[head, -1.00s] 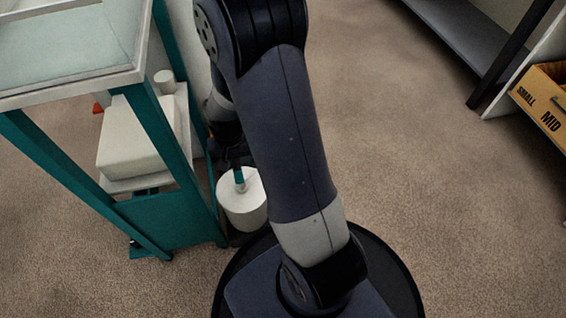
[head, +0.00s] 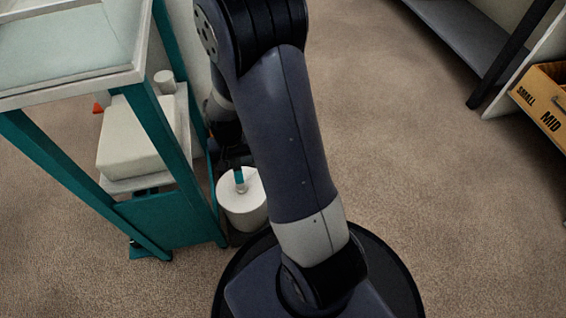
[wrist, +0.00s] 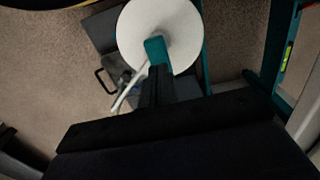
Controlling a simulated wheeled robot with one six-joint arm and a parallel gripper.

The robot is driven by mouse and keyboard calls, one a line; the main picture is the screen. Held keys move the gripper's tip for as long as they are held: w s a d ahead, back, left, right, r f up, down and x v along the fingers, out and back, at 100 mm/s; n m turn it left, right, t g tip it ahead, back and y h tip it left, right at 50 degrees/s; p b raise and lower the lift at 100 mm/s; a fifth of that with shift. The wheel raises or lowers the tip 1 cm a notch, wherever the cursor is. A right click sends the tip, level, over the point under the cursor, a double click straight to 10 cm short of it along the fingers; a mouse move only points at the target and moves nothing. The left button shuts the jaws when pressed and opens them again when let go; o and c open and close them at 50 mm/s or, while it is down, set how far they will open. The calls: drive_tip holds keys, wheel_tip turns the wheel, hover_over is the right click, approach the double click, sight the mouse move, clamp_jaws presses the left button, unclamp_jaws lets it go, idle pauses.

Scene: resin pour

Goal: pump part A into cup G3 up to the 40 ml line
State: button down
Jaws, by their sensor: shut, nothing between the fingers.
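A white round container (head: 243,208) with a teal pump head (head: 239,176) stands low beside the teal-framed cart; I cannot read a label. In the wrist view the container's white top (wrist: 183,38), the teal pump head (wrist: 155,50) and a thin white spout (wrist: 127,93) show. My gripper (wrist: 157,78) is shut and empty, its fingertips at the near end of the pump head. I cannot tell whether they touch it. In the head view my gripper is mostly hidden behind my arm. I cannot make out cup G3 in either view.
The teal-framed cart (head: 165,220) stands close on the left, with a white block (head: 138,140) on its lower shelf. A wooden drawer marked SMALL and MID (head: 545,105) and a grey shelf (head: 450,35) are at the right. The carpet (head: 400,150) between is clear.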

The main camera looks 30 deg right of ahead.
idle(0.3)
drive_tip(key=shift+f+b, duration=0.4)
drive_tip(key=shift+f, duration=0.25)
drive_tip(key=shift+f, duration=0.1)
drive_tip(key=shift+f+b, duration=0.9)
drive_tip(key=shift+f, duration=0.25)
drive_tip(key=shift+r+p, duration=1.25)
drive_tip(key=shift+r, duration=0.2)
